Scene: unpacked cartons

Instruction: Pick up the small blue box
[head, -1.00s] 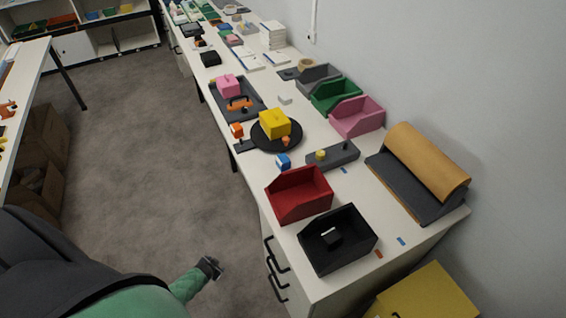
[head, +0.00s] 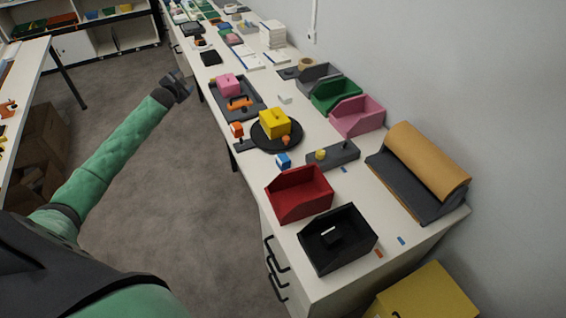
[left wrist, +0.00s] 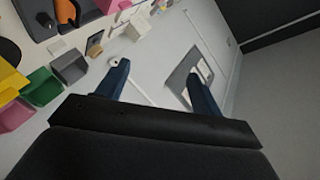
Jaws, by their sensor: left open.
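My left gripper (head: 178,87) is out over the floor beside the table's left edge, well up and left of the blue box. In the left wrist view its two fingers (left wrist: 160,85) are spread apart with nothing between them. I cannot make out the blue box in that view. My right gripper is not in view.
A black bin (head: 338,245) stands at the near end. The floor (head: 185,190) left of the table is open.

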